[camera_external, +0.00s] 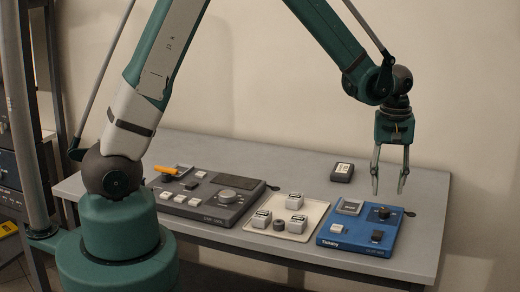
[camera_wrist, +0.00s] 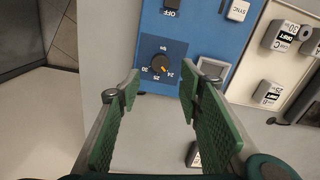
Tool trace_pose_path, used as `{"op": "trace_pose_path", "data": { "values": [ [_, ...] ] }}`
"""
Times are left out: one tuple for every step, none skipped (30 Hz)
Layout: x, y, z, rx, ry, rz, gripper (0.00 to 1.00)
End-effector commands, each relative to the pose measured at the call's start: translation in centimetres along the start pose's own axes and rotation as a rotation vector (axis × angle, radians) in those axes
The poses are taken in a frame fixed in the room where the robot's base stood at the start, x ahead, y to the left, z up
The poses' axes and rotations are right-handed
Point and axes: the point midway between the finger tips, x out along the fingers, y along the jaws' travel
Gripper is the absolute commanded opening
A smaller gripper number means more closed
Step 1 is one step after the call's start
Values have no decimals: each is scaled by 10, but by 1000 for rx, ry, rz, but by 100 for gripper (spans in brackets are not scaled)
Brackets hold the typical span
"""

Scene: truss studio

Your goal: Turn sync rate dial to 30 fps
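The sync rate dial (camera_external: 383,212) is a dark round knob on the blue box (camera_external: 336,238). In the wrist view the dial (camera_wrist: 160,66) sits on a darker blue panel, with 30, 25 and 24 printed around it. Its small orange mark appears to point toward 24. My gripper (camera_external: 388,188) is open, pointing down above the dial side of the box. In the wrist view my gripper (camera_wrist: 160,88) has its green fingers spread to either side below the dial, with nothing between them. The fingers appear clear of the dial.
The blue box also carries a white SYNC switch (camera_wrist: 238,10), a dark OFF switch (camera_wrist: 171,5) and a small screen (camera_external: 350,206). A cream tray (camera_external: 258,231) with several white blocks stands left of it. A grey console (camera_external: 190,205) is farther left. A dark small box (camera_external: 342,172) lies behind.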

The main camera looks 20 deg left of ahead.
Motion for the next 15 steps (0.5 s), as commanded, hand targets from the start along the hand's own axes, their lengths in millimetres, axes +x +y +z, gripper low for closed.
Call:
{"op": "trace_pose_path", "data": {
  "values": [
    [3,0,0,0,0,0,36],
    [5,0,0,0,0,0,36],
    [8,0,0,0,0,0,36],
    [11,0,0,0,0,0,36],
    [14,0,0,0,0,0,36],
    [18,0,0,0,0,0,36],
    [21,0,0,0,0,0,36],
    [24,0,0,0,0,0,36],
    [29,0,0,0,0,0,36],
    [32,0,0,0,0,0,36],
    [35,0,0,0,0,0,36],
    [39,0,0,0,0,0,36],
    [43,0,0,0,0,0,36],
    [46,0,0,0,0,0,36],
    [50,0,0,0,0,0,36]
  ]
}}
